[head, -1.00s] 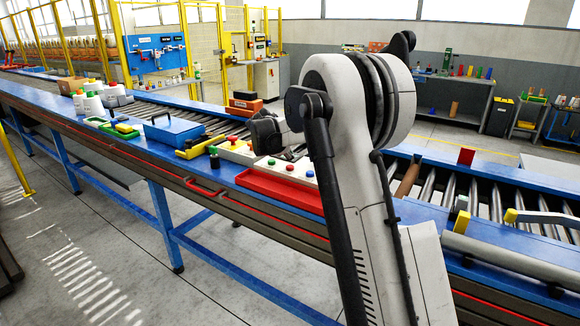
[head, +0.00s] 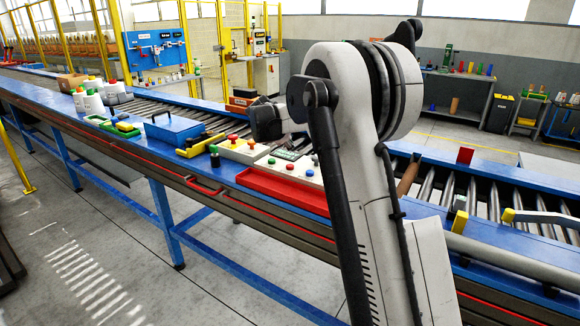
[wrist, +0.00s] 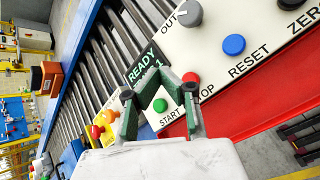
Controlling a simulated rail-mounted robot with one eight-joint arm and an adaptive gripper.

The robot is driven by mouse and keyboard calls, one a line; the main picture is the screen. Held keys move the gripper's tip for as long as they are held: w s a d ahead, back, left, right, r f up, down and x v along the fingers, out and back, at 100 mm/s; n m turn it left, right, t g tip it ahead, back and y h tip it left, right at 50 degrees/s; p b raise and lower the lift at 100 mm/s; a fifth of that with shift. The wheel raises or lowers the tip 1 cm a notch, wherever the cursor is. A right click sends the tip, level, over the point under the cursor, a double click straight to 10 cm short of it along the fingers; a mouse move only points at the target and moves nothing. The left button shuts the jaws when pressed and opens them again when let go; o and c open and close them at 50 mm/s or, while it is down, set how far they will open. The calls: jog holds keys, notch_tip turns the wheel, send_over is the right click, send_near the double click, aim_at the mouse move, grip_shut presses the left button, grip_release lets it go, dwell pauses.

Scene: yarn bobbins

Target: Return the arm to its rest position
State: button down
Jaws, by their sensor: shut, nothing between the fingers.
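My gripper (wrist: 159,87) shows in the wrist view with its green fingers above a white control panel (wrist: 262,22). It is shut and holds nothing. Beneath and between the fingers lie the panel's green START button (wrist: 160,105) and red button (wrist: 191,78). Any gap between fingers and panel is hard to judge. In the head view my arm is bent, with its large elbow joint high in the middle and its far end pointing left over the bench. The gripper's fingers cannot be made out there.
A red tray (head: 262,186) lies along the bench's front edge. A blue case (head: 173,129), a yellow tool (head: 192,150) and white cones (head: 93,102) stand to the left. Metal rollers (head: 480,197) run behind. The floor in front is clear.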

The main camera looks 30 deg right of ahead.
jog(key=s+a+r+m+y+b, duration=0.1)
jog(key=s+a+r+m, duration=0.15)
jog(key=s+a, duration=0.4)
jog(key=s+a+r+m+t+y+b, duration=0.1)
jog(key=s+a+r+m, duration=0.15)
jog(key=s, duration=0.75)
jog(key=s+a+r+m+y+b, duration=0.1)
jog(key=s+a+m+y, duration=0.15)
jog(key=s+a, duration=0.4)
jog(key=s+a+f+m+y, duration=0.1)
jog(key=s+a+f+m, duration=0.2)
jog(key=s, duration=0.6)
jog(key=s+a+f+m+y+b, duration=0.1)
jog(key=s+a+f+m, duration=0.1)
jog(key=s, duration=0.7)
jog(key=s+a+f+m+y+b, duration=0.1)
jog(key=s+a+f+m, duration=0.2)
jog(key=s+f, duration=0.3)
jog(key=s+a, duration=0.1)
jog(key=s, duration=0.2)
jog(key=shift+a+f+m+t, duration=0.2)
jog(key=shift+m+t, duration=0.15)
jog(key=shift+t, duration=0.05)
